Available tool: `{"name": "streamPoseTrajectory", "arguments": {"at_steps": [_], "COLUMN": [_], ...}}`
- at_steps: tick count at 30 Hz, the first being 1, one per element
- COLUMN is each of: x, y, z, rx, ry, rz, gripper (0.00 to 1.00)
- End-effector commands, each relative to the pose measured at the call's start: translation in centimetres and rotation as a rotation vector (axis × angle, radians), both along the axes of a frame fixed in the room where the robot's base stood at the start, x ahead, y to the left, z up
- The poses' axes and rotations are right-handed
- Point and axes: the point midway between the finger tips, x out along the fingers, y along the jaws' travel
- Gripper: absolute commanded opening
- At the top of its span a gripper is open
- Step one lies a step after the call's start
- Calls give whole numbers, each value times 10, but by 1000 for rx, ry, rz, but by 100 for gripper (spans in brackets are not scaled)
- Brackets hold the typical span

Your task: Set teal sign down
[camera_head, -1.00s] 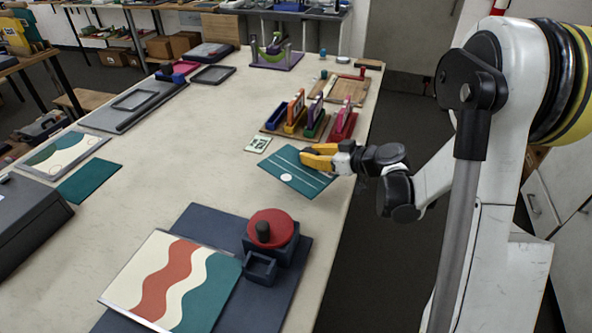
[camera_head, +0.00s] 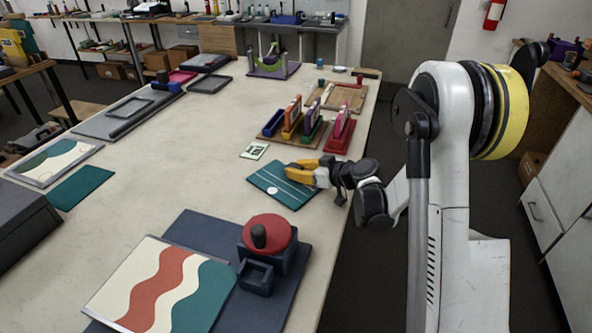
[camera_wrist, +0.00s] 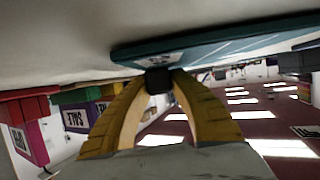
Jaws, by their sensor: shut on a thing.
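The teal sign (camera_head: 280,186) is a flat teal board with pale lines and a white dot. In the head view it lies near flat at the table's right edge, below a small white card. My gripper (camera_head: 303,172) has yellow fingers and is shut on the sign's right part. In the wrist view the sign (camera_wrist: 215,46) is seen edge-on, close against the pale table surface, with the fingers (camera_wrist: 158,80) meeting at its edge. I cannot tell whether the whole sign touches the table.
The white card (camera_head: 254,151) lies just above the sign. A wooden rack (camera_head: 292,130) with coloured holders stands beyond it. A dark blue board (camera_head: 290,290) carries a red-topped block (camera_head: 266,234) nearer. The pale table (camera_head: 190,170) is clear to the left.

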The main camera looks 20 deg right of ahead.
Motion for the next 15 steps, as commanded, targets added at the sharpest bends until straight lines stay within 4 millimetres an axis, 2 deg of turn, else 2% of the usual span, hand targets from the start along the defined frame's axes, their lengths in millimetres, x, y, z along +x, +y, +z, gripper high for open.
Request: {"name": "streamPoseTrajectory", "arguments": {"at_steps": [1, 2, 3, 4, 15], "x": [0, 0, 0, 0, 0], "y": [0, 0, 0, 0, 0], "z": [-3, -3, -2, -2, 3], "rx": [0, 0, 0, 0, 0], "ry": [0, 0, 0, 0, 0], "rz": [0, 0, 0, 0, 0], "gripper": [0, 28, 40, 43, 43]}}
